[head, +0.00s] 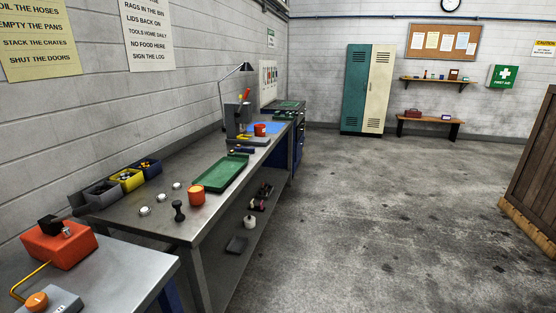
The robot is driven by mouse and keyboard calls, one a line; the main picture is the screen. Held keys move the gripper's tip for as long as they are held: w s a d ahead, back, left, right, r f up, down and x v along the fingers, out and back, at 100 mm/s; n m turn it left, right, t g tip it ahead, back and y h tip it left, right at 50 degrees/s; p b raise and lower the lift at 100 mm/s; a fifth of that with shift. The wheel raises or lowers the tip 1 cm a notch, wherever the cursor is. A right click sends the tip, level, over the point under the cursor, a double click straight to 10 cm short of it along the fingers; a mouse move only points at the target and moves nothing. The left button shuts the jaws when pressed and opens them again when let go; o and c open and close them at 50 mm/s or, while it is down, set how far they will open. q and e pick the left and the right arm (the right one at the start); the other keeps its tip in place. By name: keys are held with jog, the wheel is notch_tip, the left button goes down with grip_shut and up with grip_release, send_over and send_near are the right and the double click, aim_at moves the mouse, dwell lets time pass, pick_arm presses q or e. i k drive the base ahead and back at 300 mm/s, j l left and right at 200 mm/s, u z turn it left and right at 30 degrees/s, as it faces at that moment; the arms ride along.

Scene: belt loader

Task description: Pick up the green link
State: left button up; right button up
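I cannot make out a link that is clearly green. A small dark, dumbbell-shaped piece (179,211) lies on the near part of the long metal workbench (180,231), left of an orange cup (196,195); it looks almost black. A shallow green tray (220,174) lies farther along the bench. Small green items (285,114) show at the bench's far end, too small to tell apart. Neither of my grippers is in view.
Several round silver pieces (145,211) lie near the dark piece. Grey, yellow (128,183) and blue bins stand along the wall. A nearer table (110,280) holds a red box (60,247). The floor (380,220) to the right is open, up to a wooden crate (535,185).

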aim_at(246, 155)
jog(key=i+l+u, duration=0.35)
jog(key=i, duration=0.15)
jog(key=i+l+u, duration=0.35)
jog(key=i, duration=0.15)
